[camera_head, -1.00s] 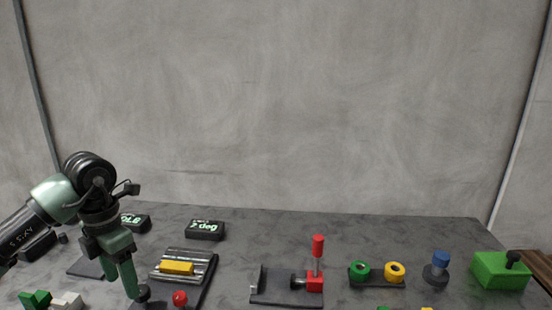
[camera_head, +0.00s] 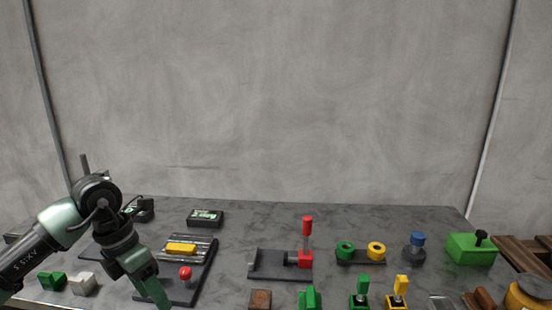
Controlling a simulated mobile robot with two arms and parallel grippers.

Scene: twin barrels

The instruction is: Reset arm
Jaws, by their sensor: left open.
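My left arm comes in from the left, and my left gripper (camera_head: 150,285) points down at the front left of the grey table (camera_head: 235,232). It is open, with nothing seen between its fingers; its tips are near the lower edge of the view. It is in front of a black base with a ribbed plate, a yellow block (camera_head: 181,249) and a red knob (camera_head: 185,272). Whether it touches the base I cannot tell. My right gripper is not in view.
Green (camera_head: 52,281) and white (camera_head: 83,284) blocks lie at the front left. A red lever (camera_head: 307,240), green and yellow rings (camera_head: 376,251), a blue-topped knob (camera_head: 416,243) and a green box (camera_head: 470,249) stand to the right. Black displays (camera_head: 205,218) are behind. Bare table lies at the back middle.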

